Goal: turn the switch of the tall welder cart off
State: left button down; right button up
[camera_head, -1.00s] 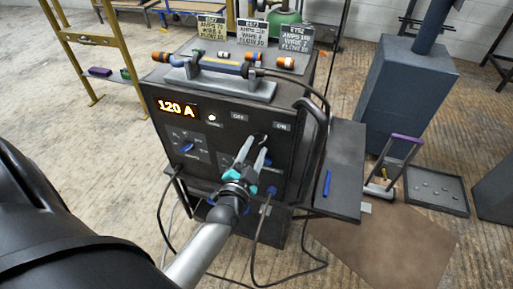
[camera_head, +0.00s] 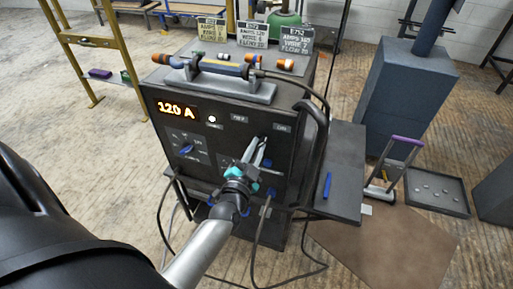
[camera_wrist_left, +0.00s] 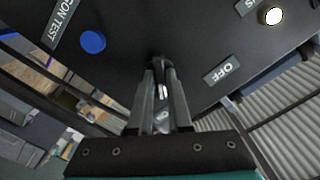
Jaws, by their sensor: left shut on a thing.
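The tall welder cart's dark front panel (camera_head: 228,128) faces me, with an orange display reading 120 A (camera_head: 178,109) and a lit white lamp (camera_head: 212,119). My left gripper (camera_head: 263,143) is at the panel's right side. In the left wrist view its fingertips (camera_wrist_left: 162,76) are shut on the small dark switch (camera_wrist_left: 160,62). The fingers largely hide the switch, so I cannot tell which way it points. The OFF label (camera_wrist_left: 223,72) and the lamp (camera_wrist_left: 273,16) lie to the right of the switch. My right gripper is not in view.
A torch (camera_head: 222,68) and handle sit on top of the cart. A side shelf (camera_head: 338,178) with a blue pen is to the right. Cables hang in front. A blue knob (camera_wrist_left: 93,42) is near the gripper. A hand cart (camera_head: 393,165) and grey tray (camera_head: 437,191) stand farther right.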

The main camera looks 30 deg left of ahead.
pick_arm(q)
jog(key=shift+n, duration=0.3)
jog(key=n+p, duration=0.1)
jog(key=n, duration=0.1)
jog(key=shift+n, duration=0.3)
jog(key=n+p, duration=0.1)
jog(key=n, duration=0.3)
jog(key=shift+n+p, duration=0.3)
jog(key=n, duration=0.3)
jog(key=shift+n, duration=0.3)
jog(key=n, duration=0.4)
jog(key=shift+n, duration=0.4)
jog(key=c, duration=0.8)
grip_release()
jog(key=shift+c, duration=0.2)
